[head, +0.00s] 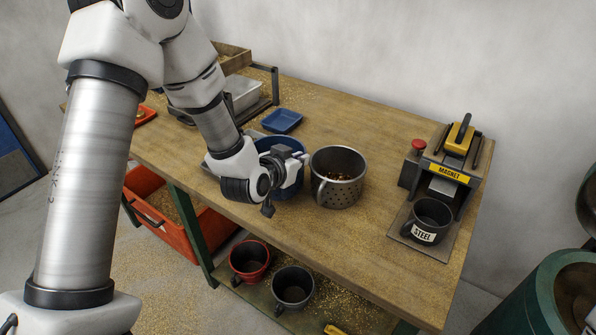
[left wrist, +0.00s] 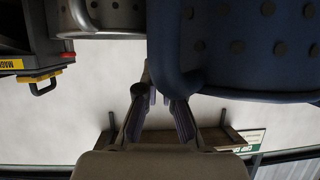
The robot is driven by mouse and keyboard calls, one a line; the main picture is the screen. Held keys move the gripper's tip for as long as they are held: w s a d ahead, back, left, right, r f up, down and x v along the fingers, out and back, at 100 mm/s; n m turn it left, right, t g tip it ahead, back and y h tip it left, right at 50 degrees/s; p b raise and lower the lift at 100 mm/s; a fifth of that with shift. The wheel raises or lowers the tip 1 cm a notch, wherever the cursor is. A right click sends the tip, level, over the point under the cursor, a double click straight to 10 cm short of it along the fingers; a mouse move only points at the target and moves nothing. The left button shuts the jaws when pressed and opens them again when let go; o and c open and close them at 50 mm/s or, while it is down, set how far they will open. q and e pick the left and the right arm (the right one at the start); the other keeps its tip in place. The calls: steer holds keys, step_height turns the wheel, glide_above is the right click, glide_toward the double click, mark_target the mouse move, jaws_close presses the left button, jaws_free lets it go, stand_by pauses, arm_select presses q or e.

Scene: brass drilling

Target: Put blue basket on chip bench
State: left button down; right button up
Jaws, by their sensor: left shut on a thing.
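The dark blue basket (head: 292,190) is at the wooden bench (head: 370,245), left of the steel perforated basket; my gripper partly covers it in the head view. In the left wrist view the blue basket (left wrist: 240,50) fills the upper right, with round holes and a curved handle. My left gripper (head: 292,165) is shut on the blue basket, at its handle side; its fingers (left wrist: 160,98) meet at the handle. I cannot tell whether the basket's base touches the bench top. My right gripper is not in view.
A magnet station (head: 449,171) and a black STEEL cup (head: 428,223) are at the right end. A small blue tray (head: 281,121) lies behind. Red (head: 249,262) and grey (head: 292,288) cups stand below.

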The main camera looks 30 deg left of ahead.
mark_target(300, 172)
arm_select(q)
step_height(300, 172, down, 4)
steer(key=shift+s+r, duration=0.1)
steer(key=shift+r, duration=0.05)
steer(key=shift+d, duration=0.1)
steer(key=c, duration=1.3)
jaws_free()
steer(key=shift+s, duration=0.1)
